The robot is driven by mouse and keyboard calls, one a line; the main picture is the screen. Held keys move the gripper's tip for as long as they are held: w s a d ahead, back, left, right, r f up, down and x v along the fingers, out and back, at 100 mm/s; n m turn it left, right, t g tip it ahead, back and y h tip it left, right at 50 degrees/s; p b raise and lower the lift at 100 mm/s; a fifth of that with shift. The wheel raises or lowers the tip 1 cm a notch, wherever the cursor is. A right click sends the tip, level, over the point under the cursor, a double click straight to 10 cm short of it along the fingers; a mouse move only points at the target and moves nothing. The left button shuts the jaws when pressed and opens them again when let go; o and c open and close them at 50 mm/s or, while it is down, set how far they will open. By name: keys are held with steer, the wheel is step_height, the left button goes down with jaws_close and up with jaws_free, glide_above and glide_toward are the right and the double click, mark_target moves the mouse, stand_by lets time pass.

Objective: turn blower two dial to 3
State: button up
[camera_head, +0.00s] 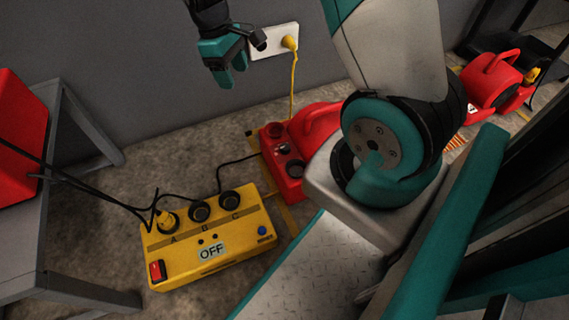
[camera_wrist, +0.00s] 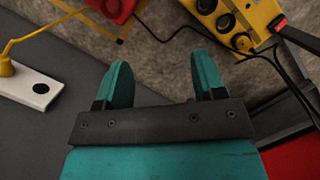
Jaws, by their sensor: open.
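A red blower (camera_head: 313,122) sits on the floor near the centre of the head view, partly hidden behind my arm. Its front panel carries a dark dial (camera_head: 284,150) and another dark round part (camera_head: 295,168); the dial's setting is too small to read. A second red blower (camera_head: 492,80) stands at the far right. I cannot tell by a label which is blower two. My gripper (camera_head: 228,80) is open and empty, in the air near the wall, up and left of the nearer blower. In the wrist view, my gripper (camera_wrist: 162,78) has its fingers apart, and a red blower edge (camera_wrist: 118,8) shows beyond.
A yellow power box (camera_head: 228,240) reading OFF, with sockets, a red switch and black cables, lies on the floor. A white wall outlet (camera_head: 264,46) holds a yellow plug (camera_head: 289,43). A grey bench (camera_head: 70,215) with a red object (camera_head: 20,125) stands left.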

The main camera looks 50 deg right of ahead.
steer(key=g+b, duration=0.2)
steer(key=b, duration=0.3)
glide_toward(285, 147)
steer(key=shift+m+h, duration=0.3)
steer(key=shift+h, duration=0.1)
steer(key=b+x, duration=0.4)
steer(key=b, duration=0.1)
steer(key=b+x, duration=0.5)
steer(key=shift+a+f, duration=0.2)
steer(key=shift+a, duration=0.05)
steer(key=c, duration=0.9)
